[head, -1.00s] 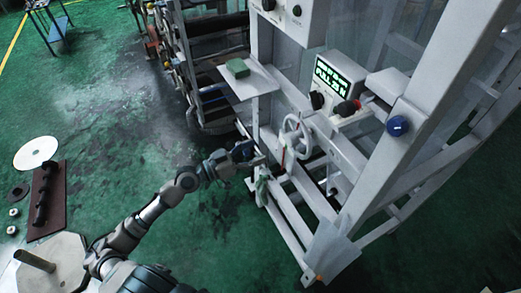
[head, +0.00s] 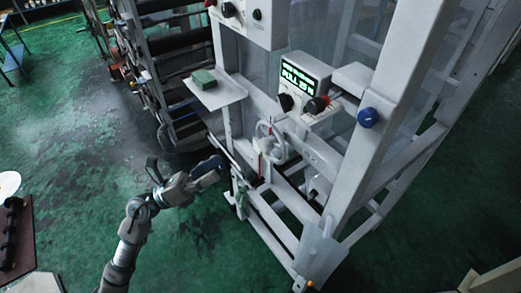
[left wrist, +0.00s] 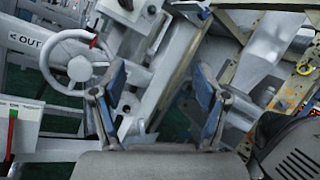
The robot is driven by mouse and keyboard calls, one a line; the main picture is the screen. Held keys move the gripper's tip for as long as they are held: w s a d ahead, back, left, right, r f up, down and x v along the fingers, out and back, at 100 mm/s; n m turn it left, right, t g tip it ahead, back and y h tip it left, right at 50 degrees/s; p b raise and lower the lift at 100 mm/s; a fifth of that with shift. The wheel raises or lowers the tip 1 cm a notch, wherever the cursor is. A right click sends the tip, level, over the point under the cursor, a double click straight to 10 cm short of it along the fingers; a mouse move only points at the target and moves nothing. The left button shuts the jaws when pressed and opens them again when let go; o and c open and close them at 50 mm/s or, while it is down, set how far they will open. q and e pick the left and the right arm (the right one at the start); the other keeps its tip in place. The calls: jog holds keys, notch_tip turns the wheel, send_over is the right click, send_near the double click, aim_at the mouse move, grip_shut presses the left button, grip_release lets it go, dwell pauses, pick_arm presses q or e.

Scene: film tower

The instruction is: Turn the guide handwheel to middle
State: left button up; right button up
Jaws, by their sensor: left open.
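The white guide handwheel (head: 270,141) is mounted on the white machine frame, below and left of the display box in the head view. It also shows in the left wrist view (left wrist: 78,66), upper left, with a round hub, spokes and a small red mark near its rim. My left gripper (head: 224,165) is left of the handwheel and slightly lower in the head view, beside the frame. In the left wrist view its two blue-padded fingers (left wrist: 160,84) are spread apart with nothing between them, and the wheel is left of them. My right gripper is not in view.
A display box (head: 303,76) with green text and knobs sits above the wheel. A blue knob (head: 368,117) is on the right post. White frame rails (head: 268,226) run below.

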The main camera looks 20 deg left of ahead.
pick_arm(q)
notch_tip(320, 180, down, 5)
jog(key=w+m+y, duration=0.2)
jog(key=y, duration=0.2)
jog(key=t+y+p, duration=0.1)
jog(key=y+p, duration=0.3)
send_near(262, 148)
jog(key=x, duration=0.8)
jog(key=shift+w+d, duration=0.15)
jog(key=shift+w, duration=0.25)
jog(key=shift+w+d+f, duration=0.15)
jog(key=shift+w+d, duration=0.15)
jog(key=shift+w, duration=0.1)
